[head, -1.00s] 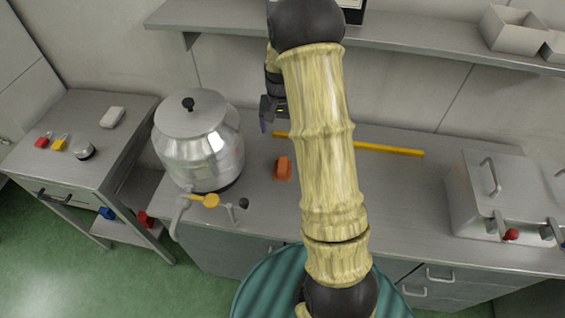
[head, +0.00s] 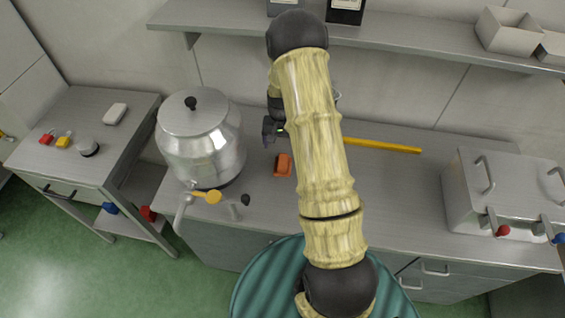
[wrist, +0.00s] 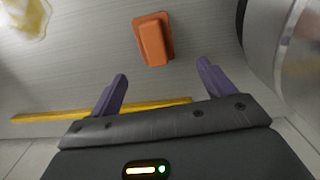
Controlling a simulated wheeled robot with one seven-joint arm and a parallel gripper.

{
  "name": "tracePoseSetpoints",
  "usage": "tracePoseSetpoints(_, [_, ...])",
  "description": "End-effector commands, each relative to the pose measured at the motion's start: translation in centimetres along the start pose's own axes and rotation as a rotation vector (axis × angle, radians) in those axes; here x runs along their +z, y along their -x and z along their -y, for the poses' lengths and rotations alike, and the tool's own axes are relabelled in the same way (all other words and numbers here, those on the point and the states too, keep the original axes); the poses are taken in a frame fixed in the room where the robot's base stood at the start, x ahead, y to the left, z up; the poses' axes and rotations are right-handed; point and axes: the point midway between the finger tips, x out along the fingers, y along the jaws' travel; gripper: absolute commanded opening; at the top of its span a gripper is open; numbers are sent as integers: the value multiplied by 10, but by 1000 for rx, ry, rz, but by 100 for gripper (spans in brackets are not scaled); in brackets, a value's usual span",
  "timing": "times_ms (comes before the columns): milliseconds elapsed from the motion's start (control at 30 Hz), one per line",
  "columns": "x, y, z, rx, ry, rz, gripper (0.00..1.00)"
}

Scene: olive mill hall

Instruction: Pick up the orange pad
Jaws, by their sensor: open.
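The orange pad (head: 283,165) lies on the steel counter, just right of the big steel pot. It is a small block with a raised grip on a flat base. In the wrist view the orange pad (wrist: 153,40) sits ahead of the fingers, a little above the gap between them, with clear counter around it. My gripper (wrist: 162,82) is open and empty, its two purple fingers spread apart. In the head view my gripper (head: 268,140) is above the counter, behind and slightly left of the pad, partly hidden by my arm.
The steel pot (head: 203,150) with its yellow-handled tap stands close on the left. A yellow bar (head: 383,146) lies along the counter's back. A steel box with handles (head: 505,195) stands at the right. A shelf (head: 420,45) runs above.

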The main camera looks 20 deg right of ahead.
Motion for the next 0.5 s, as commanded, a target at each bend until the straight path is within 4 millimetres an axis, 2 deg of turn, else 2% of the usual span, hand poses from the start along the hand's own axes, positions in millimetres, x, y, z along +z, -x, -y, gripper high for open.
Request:
tracePoseSetpoints(233, [1,-30,-1,1,0,3,82])
tracePoseSetpoints(500, [0,-35,0,0,0,0,82])
